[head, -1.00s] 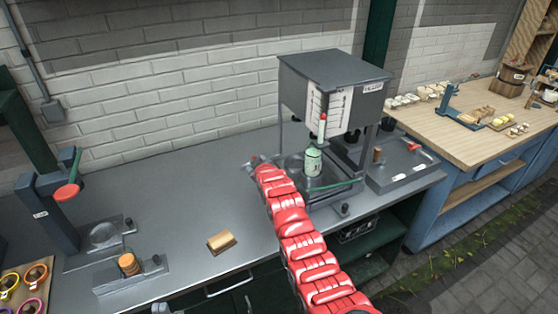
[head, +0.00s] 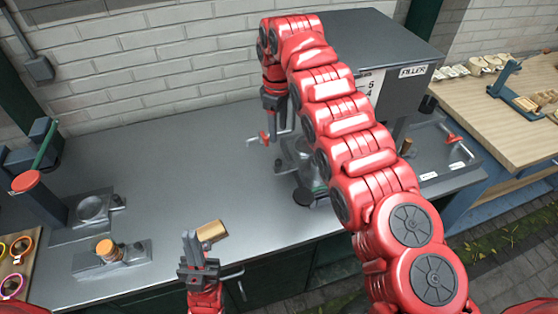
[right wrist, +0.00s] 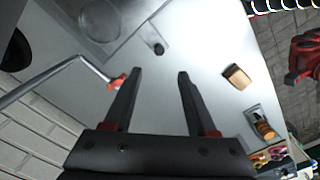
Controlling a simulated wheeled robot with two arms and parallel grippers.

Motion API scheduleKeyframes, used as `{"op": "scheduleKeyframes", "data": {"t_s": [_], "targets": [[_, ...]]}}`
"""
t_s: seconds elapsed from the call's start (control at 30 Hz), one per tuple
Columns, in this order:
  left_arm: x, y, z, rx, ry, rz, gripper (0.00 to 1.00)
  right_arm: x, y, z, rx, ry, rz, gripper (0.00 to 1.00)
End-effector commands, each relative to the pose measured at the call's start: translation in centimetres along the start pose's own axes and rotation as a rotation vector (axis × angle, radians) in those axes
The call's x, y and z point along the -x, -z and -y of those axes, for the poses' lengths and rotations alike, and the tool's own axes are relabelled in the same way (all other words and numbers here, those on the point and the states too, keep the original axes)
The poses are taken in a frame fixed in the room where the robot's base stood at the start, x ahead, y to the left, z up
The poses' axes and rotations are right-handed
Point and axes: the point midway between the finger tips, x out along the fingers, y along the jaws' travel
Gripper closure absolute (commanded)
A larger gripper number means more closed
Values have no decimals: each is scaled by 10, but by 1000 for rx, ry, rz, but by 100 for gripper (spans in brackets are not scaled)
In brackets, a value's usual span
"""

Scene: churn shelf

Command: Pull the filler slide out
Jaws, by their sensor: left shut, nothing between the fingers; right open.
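The filler (head: 412,72), a dark grey box labelled FILLER, stands at the back right, largely hidden by my right arm. My right gripper (head: 276,124) points down at its left side, open and empty. In the right wrist view its fingers (right wrist: 154,74) are apart. A bent metal rod with a red end (right wrist: 117,82) reaches the left finger; I cannot tell whether they touch or whether it belongs to the slide. A plate with a round recess (right wrist: 98,20) and a black knob (right wrist: 158,48) lie beyond. My left gripper (head: 190,241) is shut and empty at the counter's front.
A wooden block (head: 211,231) lies beside my left gripper. A stand with a red disc (head: 26,181) and a fixture with a wooden cylinder (head: 106,250) are at left. A tray with a red handle (head: 453,138) is right of the filler. The counter's back middle is clear.

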Motion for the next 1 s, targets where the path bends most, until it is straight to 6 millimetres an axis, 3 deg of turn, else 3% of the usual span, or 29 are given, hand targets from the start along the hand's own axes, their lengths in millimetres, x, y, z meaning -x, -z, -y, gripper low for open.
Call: {"op": "scheduleKeyframes", "data": {"t_s": [0.27,0.4,0.6,0.77,1.0], "targets": [[-19,3,1,0,0,-1,100,-45,0,2,0,8,-2,43],[-32,5,2,0,0,-1,100,-77,1,3,0,7,-1,43],[-38,6,2,0,0,-1,100,-111,2,1,0,3,-3,43],[-40,7,2,0,0,-1,100,-124,1,0,-2,1,-4,43],[-40,7,2,0,0,0,100,-127,2,0,0,0,-6,43]]}}
